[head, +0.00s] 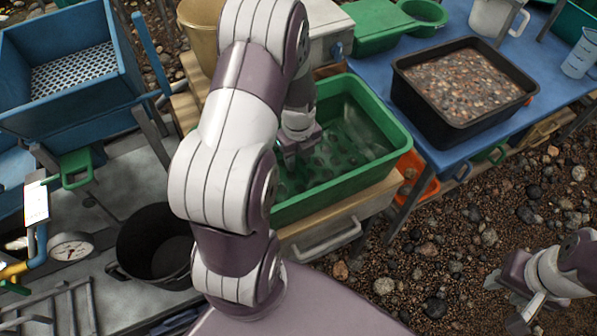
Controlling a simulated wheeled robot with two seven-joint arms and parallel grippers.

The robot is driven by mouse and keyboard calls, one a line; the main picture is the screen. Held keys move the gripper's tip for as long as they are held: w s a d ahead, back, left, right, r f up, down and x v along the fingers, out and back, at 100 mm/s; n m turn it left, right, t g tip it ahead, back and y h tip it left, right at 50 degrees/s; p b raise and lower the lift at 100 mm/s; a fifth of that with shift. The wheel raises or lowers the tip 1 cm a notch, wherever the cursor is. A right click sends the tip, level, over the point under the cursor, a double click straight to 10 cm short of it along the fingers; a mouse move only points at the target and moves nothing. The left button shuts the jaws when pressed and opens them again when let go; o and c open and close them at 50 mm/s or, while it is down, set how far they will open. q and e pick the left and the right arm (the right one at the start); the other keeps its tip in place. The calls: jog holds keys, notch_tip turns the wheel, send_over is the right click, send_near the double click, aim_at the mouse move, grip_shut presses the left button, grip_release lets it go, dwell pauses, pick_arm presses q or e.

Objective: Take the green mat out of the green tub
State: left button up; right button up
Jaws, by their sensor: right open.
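The green tub (395,137) stands on a wooden support in the middle. Inside it a dark green, dotted surface (340,150) shows under a glossy sheen; it looks like the green mat, but I cannot make out its edges. My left arm reaches over the tub and covers its left part. My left gripper (292,160) points down inside the tub, at or close above the dotted surface. Its fingertips are small and dark, so I cannot tell whether they hold anything. My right gripper (515,301) is open and empty over the gravel at lower right.
A blue table (455,157) at right bears a black tray of gravel (440,120), a white mug (490,18) and a clear jug (580,55). An orange container (412,172) is beside the tub. A black bucket (135,270) and blue sluice box (25,110) stand left.

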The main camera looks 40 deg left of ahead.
pick_arm(q)
jog(key=f, duration=0.3)
jog(key=shift+w, duration=0.2)
jog(key=shift+s+r, duration=0.1)
jog(key=shift+c, duration=0.6)
grip_shut()
notch_tip(320, 180, up, 10)
jog(key=shift+r+p, duration=0.1)
jog(key=shift+p, duration=0.35)
notch_tip(320, 180, up, 9)
jog(key=p, duration=0.9)
send_over(299, 162)
